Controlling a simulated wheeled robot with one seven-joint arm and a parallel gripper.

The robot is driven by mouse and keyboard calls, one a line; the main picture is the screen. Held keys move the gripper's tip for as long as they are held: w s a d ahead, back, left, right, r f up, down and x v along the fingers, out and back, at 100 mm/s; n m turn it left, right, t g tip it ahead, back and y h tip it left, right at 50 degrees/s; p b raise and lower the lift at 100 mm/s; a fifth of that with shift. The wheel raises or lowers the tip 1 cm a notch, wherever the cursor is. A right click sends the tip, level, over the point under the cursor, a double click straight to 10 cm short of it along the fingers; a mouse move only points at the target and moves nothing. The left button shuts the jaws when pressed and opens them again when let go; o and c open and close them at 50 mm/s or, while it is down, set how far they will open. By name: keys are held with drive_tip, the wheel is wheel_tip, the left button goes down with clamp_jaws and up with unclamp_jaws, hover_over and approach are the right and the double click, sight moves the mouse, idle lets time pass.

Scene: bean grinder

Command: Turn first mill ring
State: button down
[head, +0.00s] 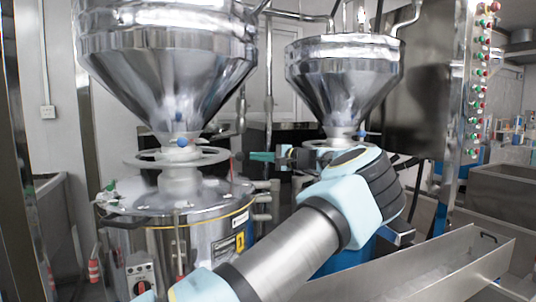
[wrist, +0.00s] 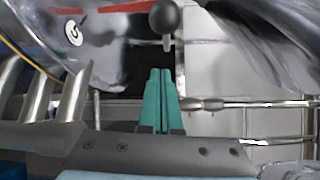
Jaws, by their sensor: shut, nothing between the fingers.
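The left mill's ring (head: 135,159) is a pale metal hoop, roughly level, around the neck under the left steel hopper. The right mill has a similar ring (head: 312,144), partly hidden behind my arm. My gripper (head: 252,156) points left, its teal fingers a little to the right of the left ring and apparently apart from it. In the wrist view my gripper (wrist: 161,72) has its two fingers together with nothing between them. A dark round knob (wrist: 165,16) shows just beyond the fingertips there; I cannot tell which part it belongs to.
The left steel hopper (head: 168,55) and right steel hopper (head: 343,75) hang above the rings. The left mill's drum body (head: 190,240) stands below. A steel trough (head: 430,265) lies at the lower right. A panel with coloured buttons (head: 478,85) stands at the right.

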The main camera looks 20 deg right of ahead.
drive_tip(key=shift+x, duration=1.1)
drive_tip(key=shift+s+a+r+p, duration=0.1)
drive_tip(key=shift+s+a+p, duration=0.15)
drive_tip(key=shift+p, duration=0.2)
drive_tip(key=shift+s+a+r, duration=0.15)
drive_tip(key=shift+s+a, duration=0.05)
drive_tip(key=shift+s, duration=0.45)
drive_tip(key=shift+s+a+p, duration=0.45)
drive_tip(key=shift+s+a, duration=0.15)
drive_tip(key=shift+s, duration=0.2)
